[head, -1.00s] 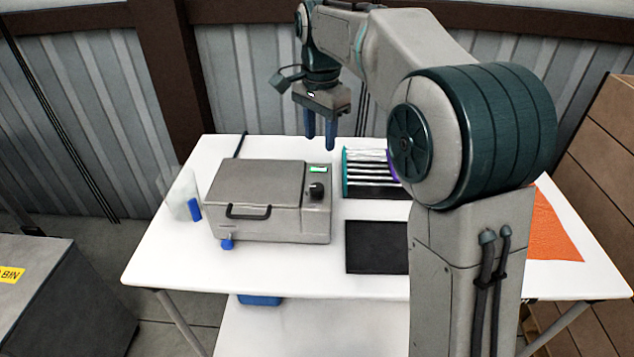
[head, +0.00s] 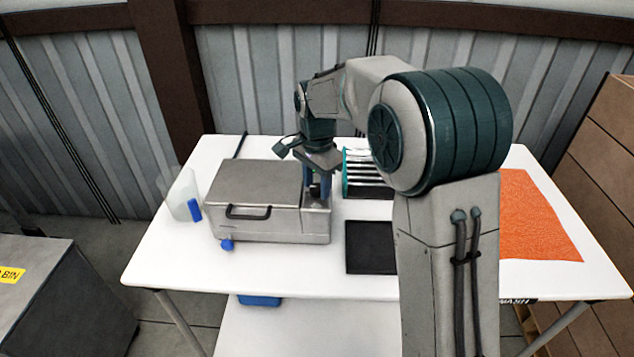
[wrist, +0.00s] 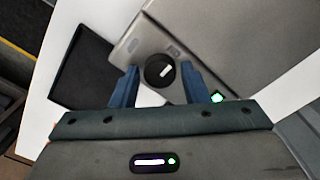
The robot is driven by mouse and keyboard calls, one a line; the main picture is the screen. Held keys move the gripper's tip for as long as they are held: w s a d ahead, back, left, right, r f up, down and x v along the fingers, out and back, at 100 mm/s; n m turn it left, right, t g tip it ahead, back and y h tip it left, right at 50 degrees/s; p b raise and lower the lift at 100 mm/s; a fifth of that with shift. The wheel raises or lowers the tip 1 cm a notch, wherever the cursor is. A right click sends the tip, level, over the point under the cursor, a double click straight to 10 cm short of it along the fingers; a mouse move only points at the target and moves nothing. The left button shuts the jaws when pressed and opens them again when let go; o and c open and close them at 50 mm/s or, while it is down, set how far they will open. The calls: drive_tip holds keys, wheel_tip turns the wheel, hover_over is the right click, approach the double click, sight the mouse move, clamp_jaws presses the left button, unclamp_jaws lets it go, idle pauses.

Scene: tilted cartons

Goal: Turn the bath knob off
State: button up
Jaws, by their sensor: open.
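The bath (head: 262,215) is a grey metal box with a lid and a black handle, standing on the white table. Its black round knob (wrist: 159,70) has a white pointer line and sits on the control panel, between the tips of my gripper in the wrist view. A green lit display (wrist: 217,98) shows beside the right finger. My gripper (wrist: 160,84) is open, with one blue finger on each side of the knob; I cannot tell whether they touch it. In the head view my gripper (head: 318,188) is down over the panel and hides most of the knob.
A black mat (head: 370,247) lies right of the bath, with a striped rack (head: 366,165) behind it. An orange mat (head: 540,225) is at the right. A clear container (head: 183,195) with a blue part stands left of the bath.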

drive_tip(key=shift+f, duration=0.15)
drive_tip(key=c, duration=0.7)
